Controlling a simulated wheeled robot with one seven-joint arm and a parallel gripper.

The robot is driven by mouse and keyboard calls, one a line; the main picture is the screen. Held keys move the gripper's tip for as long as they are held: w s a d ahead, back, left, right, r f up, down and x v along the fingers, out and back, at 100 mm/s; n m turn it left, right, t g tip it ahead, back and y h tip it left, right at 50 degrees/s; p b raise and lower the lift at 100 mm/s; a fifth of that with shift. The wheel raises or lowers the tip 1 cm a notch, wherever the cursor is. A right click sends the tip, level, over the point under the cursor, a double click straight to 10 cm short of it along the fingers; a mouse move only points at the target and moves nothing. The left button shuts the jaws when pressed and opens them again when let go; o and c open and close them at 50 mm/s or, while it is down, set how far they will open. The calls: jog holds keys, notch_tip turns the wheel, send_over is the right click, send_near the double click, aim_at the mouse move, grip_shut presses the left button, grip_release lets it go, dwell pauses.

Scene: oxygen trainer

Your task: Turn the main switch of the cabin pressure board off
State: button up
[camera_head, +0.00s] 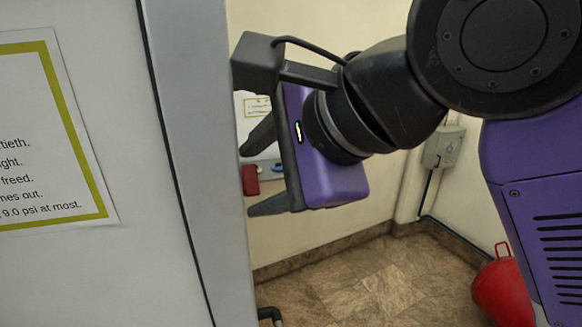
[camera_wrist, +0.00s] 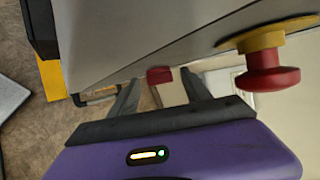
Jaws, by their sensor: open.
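My gripper (camera_head: 249,181) is open, its two dark fingers pointing left past the edge of a pale panel or cabinet (camera_head: 190,130) in the head view. A small red part (camera_head: 250,186) shows between the fingers there. In the wrist view a red part (camera_wrist: 160,75) also shows between the fingertips, beside the grey panel; whether it is touched, or is the main switch, I cannot tell. A red mushroom knob on a yellow collar (camera_wrist: 268,72) stands to the right of the fingers in the wrist view. The front of the board is hidden from the head view.
A printed sheet with an olive border (camera_head: 60,130) is on the near panel. A grey wall box (camera_head: 442,148) and a red bucket-like object (camera_head: 498,290) are at the right. Brown tiled floor (camera_head: 350,280) is open beyond the gripper.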

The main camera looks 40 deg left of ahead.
jog(key=shift+c, duration=0.3)
grip_shut()
